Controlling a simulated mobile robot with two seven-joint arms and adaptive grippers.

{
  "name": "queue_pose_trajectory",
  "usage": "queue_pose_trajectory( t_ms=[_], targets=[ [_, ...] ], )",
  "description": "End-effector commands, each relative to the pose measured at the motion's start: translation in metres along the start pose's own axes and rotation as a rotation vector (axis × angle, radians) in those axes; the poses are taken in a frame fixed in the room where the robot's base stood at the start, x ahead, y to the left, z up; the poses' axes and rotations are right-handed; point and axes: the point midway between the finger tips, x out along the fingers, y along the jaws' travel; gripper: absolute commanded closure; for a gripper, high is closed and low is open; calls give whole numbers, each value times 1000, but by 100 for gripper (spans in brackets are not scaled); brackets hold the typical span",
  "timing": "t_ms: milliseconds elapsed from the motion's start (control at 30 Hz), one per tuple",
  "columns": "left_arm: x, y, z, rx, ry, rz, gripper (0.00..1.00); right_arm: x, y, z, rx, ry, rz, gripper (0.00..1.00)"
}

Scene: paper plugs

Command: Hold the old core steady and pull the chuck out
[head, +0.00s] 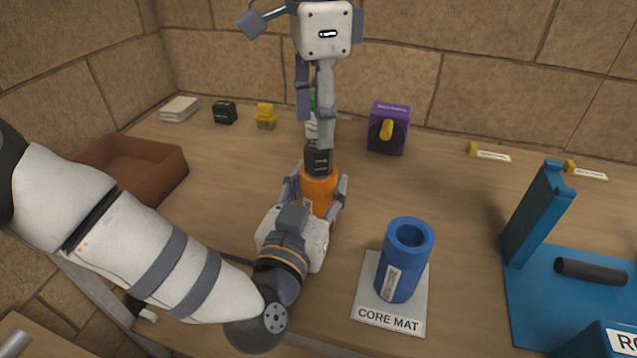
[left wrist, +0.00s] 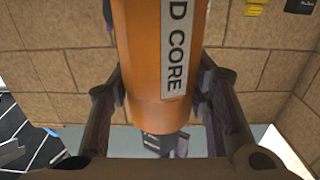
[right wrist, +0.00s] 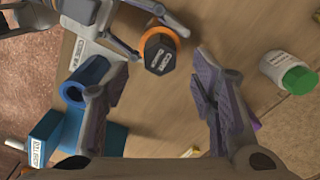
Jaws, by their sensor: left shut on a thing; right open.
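The old core (head: 319,188) is an orange cylinder standing upright on the bench. Its label shows in the left wrist view (left wrist: 150,60). My left gripper (head: 315,205) is shut on it from the near side, one finger on each side. The chuck (head: 318,160) is a black piece with a pale label, sticking up out of the core's top; it also shows in the right wrist view (right wrist: 160,52), ringed by orange. My right gripper (head: 313,130) is open above the chuck, pointing down. In the right wrist view the chuck appears between and beyond the fingertips, with no contact visible.
A blue core (head: 405,262) stands on the grey core mat (head: 374,317) to the right. A blue stand (head: 530,290) with a black roller is further right. Behind are a purple box (head: 389,128) and a green-capped bottle (right wrist: 298,80). A brown tray (head: 130,170) lies left.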

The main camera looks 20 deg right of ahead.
Motion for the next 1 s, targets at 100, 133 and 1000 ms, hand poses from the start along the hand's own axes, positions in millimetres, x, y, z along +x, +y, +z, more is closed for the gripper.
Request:
queue_pose_trajectory(
  t_ms=[100,133,1000],
  targets=[
    [0,0,0,0,0,0,95,0,0,0,0,0,0,48],
    [0,0,0,0,0,0,95,1,0,0,0,0,0,48],
    [0,0,0,0,0,0,95,39,0,0,0,0,-1,55]
  ],
)
